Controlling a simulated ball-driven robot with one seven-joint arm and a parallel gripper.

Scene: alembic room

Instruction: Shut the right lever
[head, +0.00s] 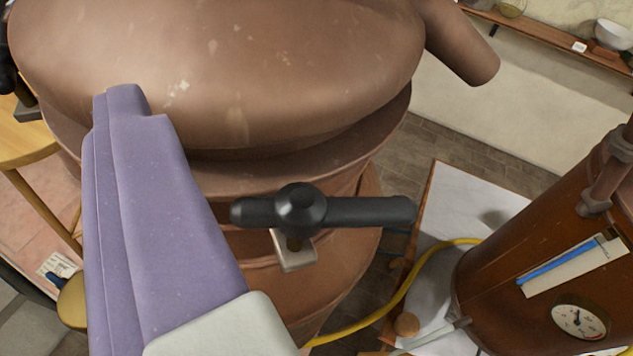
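The right lever (365,211) is a black bar with a round hub, lying roughly level in the picture. It is mounted on a pale bracket (293,253) at the side of the copper alembic (230,70). My gripper (120,98), pale purple with a light grey base, reaches up the left side of the picture, left of the lever and apart from it in the image. Its finger gap does not show, so I cannot tell whether it is open. Part of another black lever (7,75) shows at the left edge, cut off by the frame.
A copper spout (460,45) sticks out at the upper right. A copper vessel (510,250) with a dial gauge (580,320) stands at the right on a white-topped table (455,195). A yellow hose (405,285) runs between. A wooden stool (25,145) is at the left.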

